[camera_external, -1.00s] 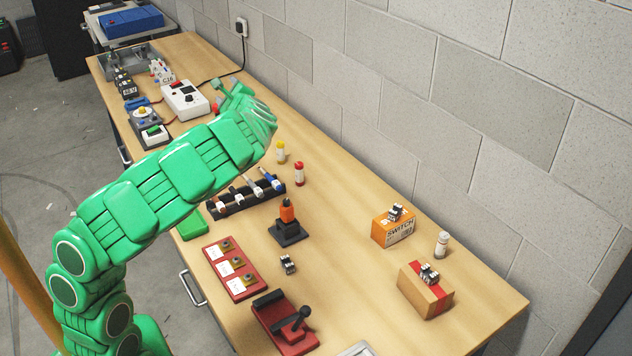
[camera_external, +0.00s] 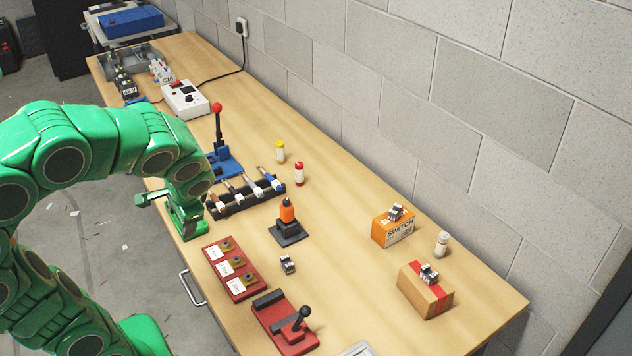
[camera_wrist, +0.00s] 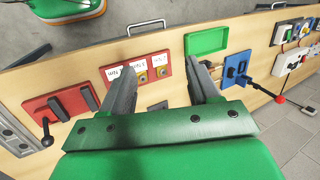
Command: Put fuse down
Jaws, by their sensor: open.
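My gripper (camera_external: 180,213) hangs low at the table's front edge, left of the black rack; it is open. In the wrist view its two fingers (camera_wrist: 163,85) are wide apart with nothing held between them. The black rack (camera_external: 240,202) holds several slim sticks with white, blue and red parts (camera_external: 265,177); I cannot tell whether one is the fuse. No loose fuse is clearly visible.
A red panel with white labels (camera_external: 233,267) and a red lever base (camera_external: 285,325) lie along the front edge. A blue base with a red-knobbed lever (camera_external: 222,160) stands behind the rack.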

